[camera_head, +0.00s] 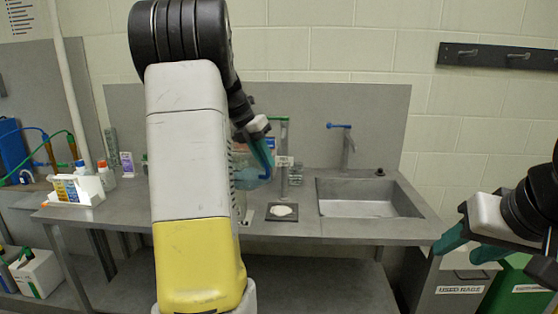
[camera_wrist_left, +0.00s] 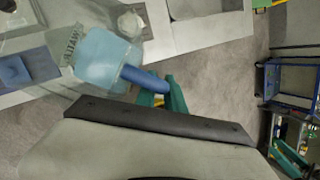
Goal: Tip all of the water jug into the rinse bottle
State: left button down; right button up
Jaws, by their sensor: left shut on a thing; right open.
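The water jug (camera_wrist_left: 103,58) is a clear vessel with light blue contents, a blue handle (camera_wrist_left: 146,79) and a printed label. My left gripper (camera_wrist_left: 160,97) is shut on the handle in the left wrist view. In the head view, my left gripper (camera_head: 265,157) is above the bench; my arm hides much of the jug. My right gripper (camera_head: 464,246) is open and empty, to the right of the bench front. I cannot surely identify the rinse bottle; small bottles with orange (camera_head: 102,171) and blue caps stand at the bench's left.
The grey bench (camera_head: 260,228) has a sink (camera_head: 365,203) with a blue-handled tap (camera_head: 347,145) at right. A dark plate with a white disc (camera_head: 282,211) lies left of the sink. A white box (camera_head: 88,192) stands at left. Bins (camera_head: 462,288) stand at lower right.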

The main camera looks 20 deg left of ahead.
pick_arm(q)
jog(key=shift+r, duration=0.1)
jog(key=shift+d+r, duration=0.1)
jog(key=shift+r, duration=0.05)
jog(key=shift+r+h, duration=0.4)
jog(key=shift+h, duration=0.2)
jog(key=shift+n, duration=0.3)
jog(key=shift+r+g+h, duration=0.4)
jog(key=shift+h, duration=0.1)
